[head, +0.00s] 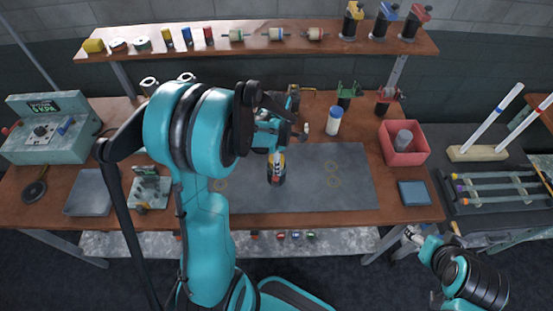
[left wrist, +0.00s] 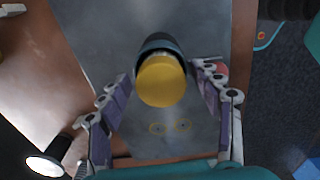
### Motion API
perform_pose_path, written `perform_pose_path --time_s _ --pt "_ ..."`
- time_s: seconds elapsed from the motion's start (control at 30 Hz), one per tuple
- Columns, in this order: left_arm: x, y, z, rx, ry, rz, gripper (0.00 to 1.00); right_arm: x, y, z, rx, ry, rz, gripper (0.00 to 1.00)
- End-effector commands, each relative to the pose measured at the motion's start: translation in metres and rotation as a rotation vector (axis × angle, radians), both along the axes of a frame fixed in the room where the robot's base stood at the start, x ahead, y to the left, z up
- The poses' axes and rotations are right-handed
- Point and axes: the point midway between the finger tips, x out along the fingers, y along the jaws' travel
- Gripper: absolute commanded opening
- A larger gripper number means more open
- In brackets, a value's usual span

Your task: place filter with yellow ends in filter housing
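A short cylinder (head: 276,169) with dark, white and yellow parts is on or just above the grey mat, below my left gripper (head: 274,142). In the left wrist view its round yellow end (left wrist: 161,81) faces the camera, with a dark body (left wrist: 158,43) behind it. I cannot tell whether this is the filter, the housing or both together. My left gripper's fingers (left wrist: 162,70) stand on both sides of it, tips close to the dark body; contact is unclear. My right gripper (head: 414,236) is low at the right, away from the table; its finger state is too small to tell.
The grey mat (head: 350,195) is clear at right. A blue-capped white bottle (head: 334,121), a red bin (head: 403,155) and a dark blue pad (head: 414,193) lie right. A green machine (head: 145,187) stands left. A back shelf (head: 260,45) holds several small parts.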

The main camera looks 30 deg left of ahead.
Motion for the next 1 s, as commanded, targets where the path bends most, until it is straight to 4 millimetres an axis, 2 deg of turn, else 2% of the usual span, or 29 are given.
perform_pose_path --time_s 0.2,0.33,0.7,0.83,1.0 --pt "0.0 0.0 0.001 0.0 0.0 0.0 0.64 0.0 0.0 0.001 0.0 0.0 0.0 0.64" --pt "0.0 0.0 0.012 0.0 0.0 0.0 0.64 0.0 0.0 0.006 0.0 0.0 0.0 0.64" --pt "0.0 0.0 0.091 0.0 0.0 0.0 0.64 0.0 0.0 0.025 0.0 0.0 0.0 0.64" --pt "0.0 0.0 0.111 0.0 0.0 0.0 0.64 0.0 0.0 0.028 0.0 0.0 0.0 0.64" --pt "-0.002 -0.002 0.125 0.002 -0.007 -0.027 0.64 0.0 0.0 0.03 0.0 0.0 0.0 0.64"
